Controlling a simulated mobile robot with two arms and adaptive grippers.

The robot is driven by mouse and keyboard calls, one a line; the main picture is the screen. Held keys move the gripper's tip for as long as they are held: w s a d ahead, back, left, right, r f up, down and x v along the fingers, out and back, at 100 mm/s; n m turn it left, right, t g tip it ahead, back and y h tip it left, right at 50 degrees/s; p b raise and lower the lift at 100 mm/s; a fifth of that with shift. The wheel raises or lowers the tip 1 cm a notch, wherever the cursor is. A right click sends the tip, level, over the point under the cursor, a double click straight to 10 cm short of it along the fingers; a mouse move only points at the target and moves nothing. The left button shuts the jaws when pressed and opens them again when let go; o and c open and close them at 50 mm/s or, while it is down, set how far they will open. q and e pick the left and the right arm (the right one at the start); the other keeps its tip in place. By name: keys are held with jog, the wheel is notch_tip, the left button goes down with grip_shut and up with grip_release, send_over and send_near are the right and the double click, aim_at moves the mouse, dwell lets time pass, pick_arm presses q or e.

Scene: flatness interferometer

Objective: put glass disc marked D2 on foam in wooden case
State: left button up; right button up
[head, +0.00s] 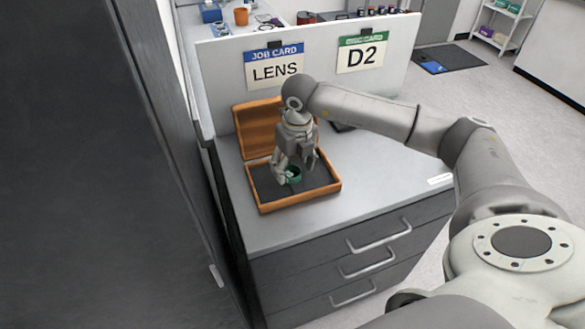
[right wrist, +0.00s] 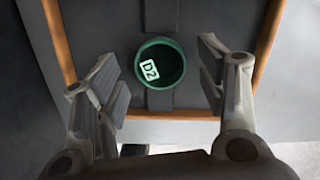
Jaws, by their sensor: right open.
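The glass disc marked D2 (right wrist: 161,64) has a green rim and a white D2 label. It lies on the dark foam (right wrist: 110,24) inside the wooden case, and it also shows in the head view (head: 293,177). The wooden case (head: 300,203) is open on the counter, with its lid (head: 258,131) raised at the back. My right gripper (head: 295,172) is over the case, pointing down. In the right wrist view its two fingers (right wrist: 166,88) stand apart on either side of the disc, with gaps showing between them and the rim. My left gripper is not in view.
A white panel behind the case carries a LENS job card (head: 275,66) and a D2 disc card (head: 361,56). Grey counter (head: 385,170) is free to the right of the case. Drawers with handles (head: 380,237) are below. A tall dark surface stands at left.

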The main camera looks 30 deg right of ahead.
aim_at(295, 175)
notch_tip(295, 175, up, 11)
jog(key=s+b, duration=0.1)
jog(key=b, duration=0.1)
jog(key=shift+s, duration=0.2)
jog(key=shift+f, duration=0.15)
